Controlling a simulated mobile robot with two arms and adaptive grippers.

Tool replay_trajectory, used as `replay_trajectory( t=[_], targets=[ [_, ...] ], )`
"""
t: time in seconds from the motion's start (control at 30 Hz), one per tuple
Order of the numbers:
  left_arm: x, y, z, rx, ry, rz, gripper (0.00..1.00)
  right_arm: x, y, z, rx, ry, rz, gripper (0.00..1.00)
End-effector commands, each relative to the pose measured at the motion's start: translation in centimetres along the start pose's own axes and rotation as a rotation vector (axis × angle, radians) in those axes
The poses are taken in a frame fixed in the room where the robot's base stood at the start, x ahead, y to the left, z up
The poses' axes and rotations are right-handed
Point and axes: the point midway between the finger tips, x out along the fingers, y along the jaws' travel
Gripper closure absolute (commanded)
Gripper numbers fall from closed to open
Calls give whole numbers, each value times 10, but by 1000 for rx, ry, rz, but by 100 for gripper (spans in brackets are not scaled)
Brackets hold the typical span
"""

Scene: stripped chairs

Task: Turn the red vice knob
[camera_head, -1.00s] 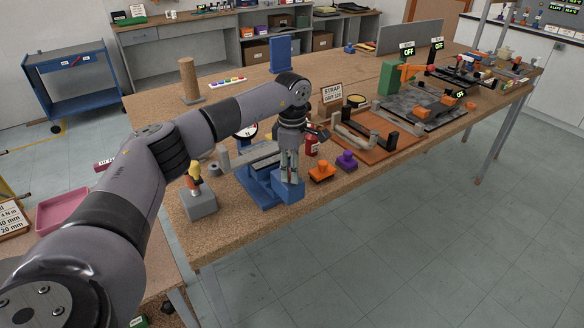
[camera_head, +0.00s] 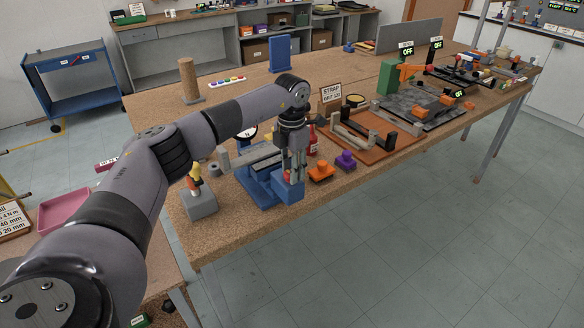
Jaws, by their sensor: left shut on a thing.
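The blue vice (camera_head: 258,188) stands at the near edge of the wooden bench, with a blue block at its front end. The red vice knob (camera_head: 287,177) shows as a small red patch just above that block, mostly hidden by my fingers. My left gripper (camera_head: 293,178) points straight down over the front of the vice, and its fingers are shut on the red knob. My right gripper is not in view.
A grey block with a yellow-and-red handle (camera_head: 198,203) stands left of the vice. Orange (camera_head: 321,171) and purple (camera_head: 346,160) knobbed pieces sit close on the right, with a red bottle (camera_head: 313,143) behind. Open floor lies in front of the bench.

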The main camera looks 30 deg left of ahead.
Motion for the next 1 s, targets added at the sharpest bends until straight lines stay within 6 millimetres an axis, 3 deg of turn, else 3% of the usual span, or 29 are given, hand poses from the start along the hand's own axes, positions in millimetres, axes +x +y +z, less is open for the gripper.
replay_trajectory(
  t=[0.6,1.0],
  targets=[
    [-6,8,1,-567,-14,4,98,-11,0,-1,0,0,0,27],
    [-6,9,1,-767,-17,3,98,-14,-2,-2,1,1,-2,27]
  ],
)
